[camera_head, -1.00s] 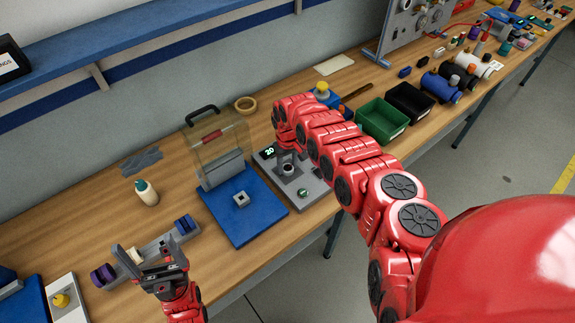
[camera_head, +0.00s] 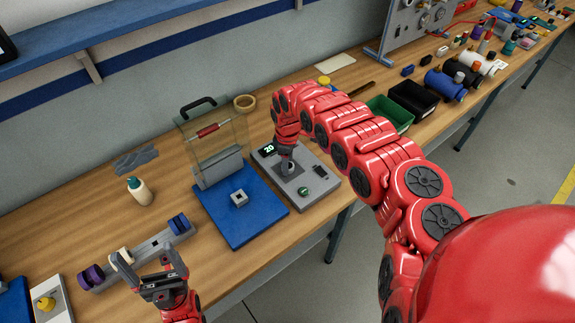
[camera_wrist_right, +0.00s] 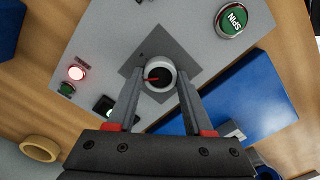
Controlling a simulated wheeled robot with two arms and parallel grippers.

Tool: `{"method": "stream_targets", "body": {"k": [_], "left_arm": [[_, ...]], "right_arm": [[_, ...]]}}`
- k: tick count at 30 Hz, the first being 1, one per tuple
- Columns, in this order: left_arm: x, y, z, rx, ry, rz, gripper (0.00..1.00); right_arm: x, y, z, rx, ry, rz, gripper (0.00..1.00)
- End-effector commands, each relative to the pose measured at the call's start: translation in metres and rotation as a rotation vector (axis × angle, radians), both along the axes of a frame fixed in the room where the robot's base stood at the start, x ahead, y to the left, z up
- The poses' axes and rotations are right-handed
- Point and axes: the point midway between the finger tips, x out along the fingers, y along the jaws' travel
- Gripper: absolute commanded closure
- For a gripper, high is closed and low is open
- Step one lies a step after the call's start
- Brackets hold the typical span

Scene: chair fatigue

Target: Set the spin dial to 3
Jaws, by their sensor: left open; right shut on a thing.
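The spin dial (camera_wrist_right: 159,74) is a round light knob with a dark top and a red pointer, on a grey control box (camera_head: 318,180). My right gripper (camera_wrist_right: 160,78) points down at it, with its fingers closed on either side of the dial in the right wrist view. In the head view my right gripper (camera_head: 286,160) largely hides the dial. My left gripper (camera_head: 148,272) is open and empty.
A blue base (camera_head: 245,218) with a clear, handled guard (camera_head: 215,148) stands left of the box. A weight rack (camera_head: 140,255) and a white bottle (camera_head: 139,191) are further left. Green (camera_head: 391,106) and black bins stand to the right. A tape ring (camera_head: 245,102) lies behind.

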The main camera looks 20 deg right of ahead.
Motion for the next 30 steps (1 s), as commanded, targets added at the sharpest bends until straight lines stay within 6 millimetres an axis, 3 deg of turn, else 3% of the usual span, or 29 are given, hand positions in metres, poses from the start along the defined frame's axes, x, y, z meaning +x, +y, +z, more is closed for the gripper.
{"method": "stream_targets", "body": {"k": [10, 27, 28, 30], "left_arm": [[0.0, 0.0, -0.0085, 0.0, 0.0, 0.0, 0.09], [-0.0001, 0.0, -0.0094, 0.0, 0.0, 0.0, 0.09], [-0.0001, 0.0, -0.0094, 0.0, 0.0, 0.0, 0.09], [0.0, 0.0, -0.0094, 0.0, 0.0, 0.0, 0.09]], "right_arm": [[0.0004, -0.0009, 0.0, -0.002, -0.001, 0.153, 1.0], [0.0005, -0.0004, 0.0007, -0.001, -0.002, 0.185, 1.0], [0.0005, -0.0004, 0.0007, -0.001, -0.002, 0.185, 0.47], [0.0004, -0.0003, 0.0006, -0.001, -0.002, 0.185, 0.34]]}}
